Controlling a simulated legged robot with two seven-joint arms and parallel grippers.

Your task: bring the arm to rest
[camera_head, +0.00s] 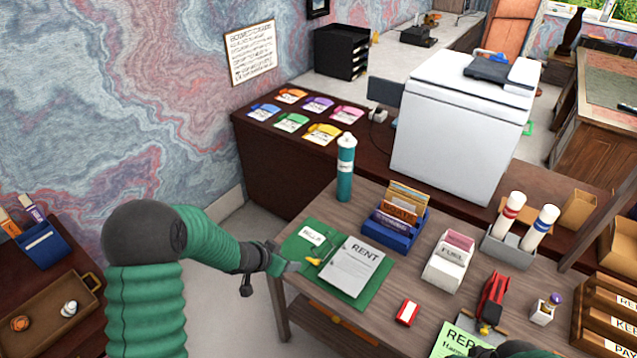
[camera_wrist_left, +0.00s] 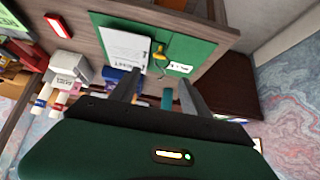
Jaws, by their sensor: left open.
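My left gripper (camera_head: 292,265) is at the left edge of the desk, beside the green folder (camera_head: 298,246). In the left wrist view the left gripper (camera_wrist_left: 160,84) has its two fingers spread apart with nothing between them. The folder lies on the desk with a white RENT sheet (camera_head: 352,268), a small white label (camera_head: 312,235) and a yellow item (camera_head: 315,261) on it. They also show beyond the fingers in the wrist view. A dark green and black part of my right arm shows at the bottom edge; its fingers cannot be made out.
On the wooden desk stand a teal bottle (camera_head: 345,170), a blue card box (camera_head: 396,226), a white FUEL box (camera_head: 448,262), a holder with two white tubes (camera_head: 508,244), a red stapler-like tool (camera_head: 493,300) and a red-edged block (camera_head: 407,312). A wooden tray (camera_head: 48,300) is at left.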

